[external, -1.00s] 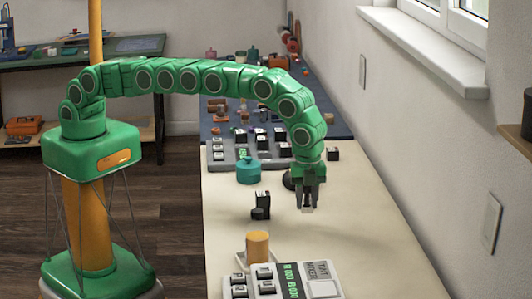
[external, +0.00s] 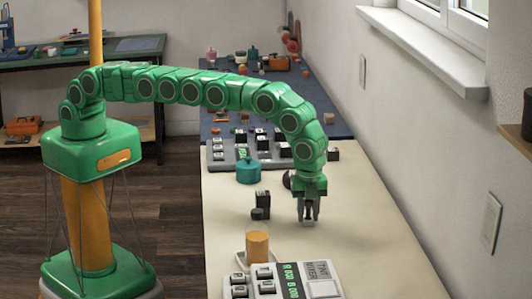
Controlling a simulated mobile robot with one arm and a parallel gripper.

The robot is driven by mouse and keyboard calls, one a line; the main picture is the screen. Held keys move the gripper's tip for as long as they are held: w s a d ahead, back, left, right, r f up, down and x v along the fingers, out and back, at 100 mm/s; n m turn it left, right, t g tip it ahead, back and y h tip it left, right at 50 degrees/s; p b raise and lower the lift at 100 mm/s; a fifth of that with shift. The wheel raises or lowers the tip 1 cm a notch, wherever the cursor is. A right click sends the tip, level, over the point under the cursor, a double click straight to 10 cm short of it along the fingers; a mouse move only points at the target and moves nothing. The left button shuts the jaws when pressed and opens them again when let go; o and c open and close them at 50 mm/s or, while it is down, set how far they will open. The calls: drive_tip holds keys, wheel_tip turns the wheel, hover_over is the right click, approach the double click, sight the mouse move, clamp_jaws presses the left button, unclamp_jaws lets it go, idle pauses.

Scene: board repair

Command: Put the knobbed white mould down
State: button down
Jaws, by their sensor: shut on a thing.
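My gripper (external: 308,219) points straight down over the cream table, right of the middle. It is shut on a small pale piece (external: 308,223), the white mould, which shows only as a light patch between the fingertips. Its knob cannot be made out. The piece is at or just above the table top (external: 350,240); I cannot tell whether it touches.
A black block (external: 262,200) stands left of my gripper. A teal pot (external: 249,171) is farther back. An orange cylinder (external: 257,245) and a labelled key panel (external: 322,284) are in front. A keyed grey board (external: 225,160) lies behind. The table's right side is clear.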

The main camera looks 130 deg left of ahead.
drive_tip(key=shift+f, duration=0.1)
drive_tip(key=c, duration=0.8)
unclamp_jaws()
wheel_tip(320, 180, up, 10)
drive_tip(key=shift+w, duration=0.1)
drive_tip(key=shift+r, duration=1.1)
